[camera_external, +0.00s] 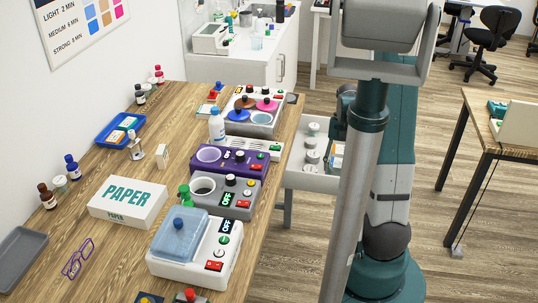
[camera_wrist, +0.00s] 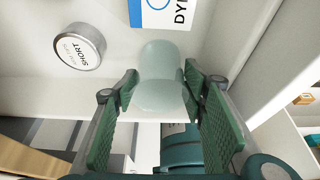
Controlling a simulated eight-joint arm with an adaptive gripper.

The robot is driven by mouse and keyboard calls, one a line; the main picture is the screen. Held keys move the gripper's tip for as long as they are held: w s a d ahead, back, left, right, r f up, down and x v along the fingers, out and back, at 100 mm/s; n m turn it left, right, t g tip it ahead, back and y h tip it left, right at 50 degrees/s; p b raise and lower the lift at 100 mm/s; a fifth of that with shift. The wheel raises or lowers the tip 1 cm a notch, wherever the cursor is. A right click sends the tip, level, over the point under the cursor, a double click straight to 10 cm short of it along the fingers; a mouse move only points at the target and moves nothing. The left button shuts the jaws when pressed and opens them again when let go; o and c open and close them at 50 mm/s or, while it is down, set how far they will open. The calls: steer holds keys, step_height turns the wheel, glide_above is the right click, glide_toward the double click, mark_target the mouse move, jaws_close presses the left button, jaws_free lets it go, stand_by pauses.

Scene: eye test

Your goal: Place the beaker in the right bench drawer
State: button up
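The beaker (camera_wrist: 161,72) is a pale, see-through green cup in the middle of the wrist view. My gripper (camera_wrist: 161,88) has one green finger on each side of it, and the fingertips meet its sides, so it appears shut on the beaker. The beaker is over the white inside of a drawer; I cannot tell whether it touches the floor. In the external view an open white drawer (camera_external: 299,181) sticks out from the bench's right side. My arm hides the gripper and beaker there.
A round jar lidded "SHORT" (camera_wrist: 80,46) and a white box with blue print (camera_wrist: 165,14) lie close to the beaker. Several jars (camera_external: 312,143) stand in the drawer. The bench top (camera_external: 130,170) carries hotplates, bottles and a PAPER box (camera_external: 128,203).

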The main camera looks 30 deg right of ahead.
steer(key=shift+r, duration=0.15)
stand_by(0.3)
steer(key=shift+w+d+r+p, duration=0.15)
steer(key=shift+r+p, duration=0.2)
steer(key=shift+r, duration=0.3)
steer(key=p+v, duration=0.2)
steer(key=v, duration=0.8)
steer(key=shift+r, duration=0.3)
steer(key=shift+w+r, duration=0.1)
steer(key=shift+w, duration=0.05)
steer(key=s+a+r+m+t+h, duration=0.1)
steer(key=a+r+m+t, duration=0.2)
steer(key=a+r+m, duration=0.3)
steer(key=s+a+r+m+t+h, duration=0.1)
steer(key=a+r+m+t, duration=0.3)
steer(key=a+m, duration=0.7)
steer(key=s+a+r+m+t+h, duration=0.1)
steer(key=s+a+r+m+t, duration=0.2)
steer(key=a+r+m, duration=0.5)
steer(key=shift+a+m, duration=0.85)
steer(key=shift+m, duration=0.15)
